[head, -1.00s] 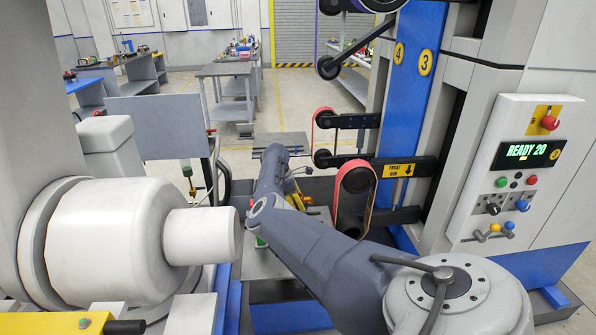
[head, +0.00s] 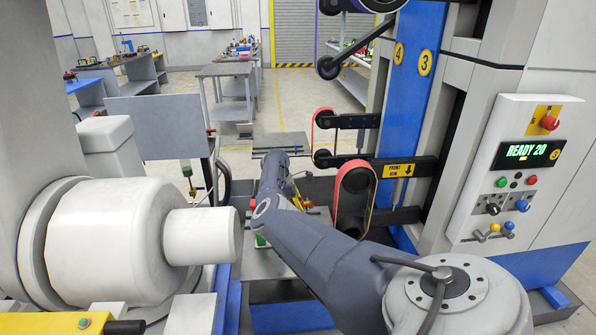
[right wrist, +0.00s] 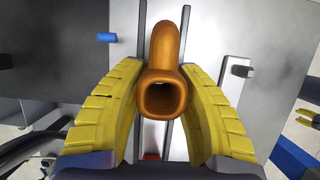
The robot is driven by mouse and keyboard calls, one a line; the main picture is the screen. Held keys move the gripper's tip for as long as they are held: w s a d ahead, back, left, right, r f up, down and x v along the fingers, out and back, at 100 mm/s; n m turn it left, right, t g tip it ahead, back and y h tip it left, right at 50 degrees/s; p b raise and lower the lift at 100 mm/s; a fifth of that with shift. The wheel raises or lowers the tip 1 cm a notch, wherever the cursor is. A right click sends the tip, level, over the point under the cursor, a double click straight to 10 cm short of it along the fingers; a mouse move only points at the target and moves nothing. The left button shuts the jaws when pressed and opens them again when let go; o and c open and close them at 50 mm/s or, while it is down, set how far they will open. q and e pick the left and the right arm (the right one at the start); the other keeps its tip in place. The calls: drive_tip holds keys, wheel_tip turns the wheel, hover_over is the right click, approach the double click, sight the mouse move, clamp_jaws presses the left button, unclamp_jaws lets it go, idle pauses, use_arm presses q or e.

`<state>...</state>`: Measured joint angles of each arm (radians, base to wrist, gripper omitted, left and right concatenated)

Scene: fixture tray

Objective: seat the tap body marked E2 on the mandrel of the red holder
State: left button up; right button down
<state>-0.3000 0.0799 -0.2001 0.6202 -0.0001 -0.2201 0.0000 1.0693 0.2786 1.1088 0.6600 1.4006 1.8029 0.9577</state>
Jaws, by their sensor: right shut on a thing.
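A copper-orange tap body (right wrist: 165,45), a bent tube with a squarish open end, sits between the yellow fingers of my right gripper (right wrist: 162,92) in the right wrist view. The gripper is shut on it, with a finger on each side. No E2 mark can be read. A small red patch (right wrist: 151,157) shows below the tube's open end; I cannot tell if it is the red holder. No mandrel can be made out. In the head view my right arm hides most of the gripper and the tray. My left gripper is not in view.
A blue peg (right wrist: 107,37) and a black-knobbed grey bar (right wrist: 234,82) flank the tube. In the head view a belt machine (head: 354,195) stands right of my arm, and a large white cylinder (head: 110,240) stands close on the left.

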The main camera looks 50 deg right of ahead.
drive_tip(key=shift+f, duration=0.35)
drive_tip(key=c, duration=0.9)
unclamp_jaws()
drive_tip(key=shift+o, duration=0.2)
drive_tip(key=v, duration=1.2)
drive_tip(key=shift+s, duration=0.1)
